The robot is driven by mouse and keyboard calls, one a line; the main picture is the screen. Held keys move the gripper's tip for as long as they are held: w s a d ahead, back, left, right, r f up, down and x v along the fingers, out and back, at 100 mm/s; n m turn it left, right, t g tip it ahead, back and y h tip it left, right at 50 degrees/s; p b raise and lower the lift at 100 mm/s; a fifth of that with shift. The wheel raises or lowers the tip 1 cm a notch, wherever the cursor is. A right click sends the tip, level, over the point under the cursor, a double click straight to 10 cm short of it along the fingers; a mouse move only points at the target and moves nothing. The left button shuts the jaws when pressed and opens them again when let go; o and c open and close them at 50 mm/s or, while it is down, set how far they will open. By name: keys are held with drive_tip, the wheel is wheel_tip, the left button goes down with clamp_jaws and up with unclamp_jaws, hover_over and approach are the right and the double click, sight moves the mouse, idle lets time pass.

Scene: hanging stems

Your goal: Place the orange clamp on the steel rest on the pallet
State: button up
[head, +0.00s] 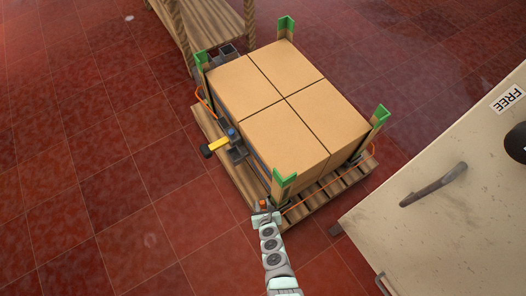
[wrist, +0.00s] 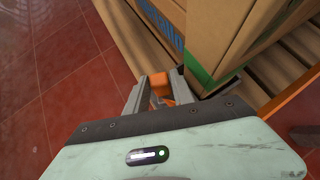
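The orange clamp (wrist: 160,84) sits between the two grey fingers of my gripper (wrist: 160,98) in the wrist view, and the gripper looks shut on it. In the head view the clamp (head: 263,204) is a small orange spot at the tip of my gripper (head: 264,212), beside the near corner of the pallet (head: 212,122). A dark grey steel piece (head: 238,154), which looks like the steel rest, is on the pallet's left edge, up and left of my gripper. The lower part of the clamp is partly hidden by the fingers.
Cardboard boxes (head: 285,100) with green-topped corner posts (head: 284,180) fill the pallet. A yellow-handled tool (head: 215,146) and a blue item (head: 232,133) are by the steel piece. Orange strap (head: 330,180) runs along the right side. A cream cabinet (head: 450,190) stands right. Red floor is clear left.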

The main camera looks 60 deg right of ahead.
drive_tip(key=o, duration=0.4)
drive_tip(key=shift+c, duration=0.2)
drive_tip(key=shift+d+r, duration=0.1)
drive_tip(key=shift+r, duration=0.05)
drive_tip(key=p+v, duration=0.7)
drive_tip(key=v, duration=0.5)
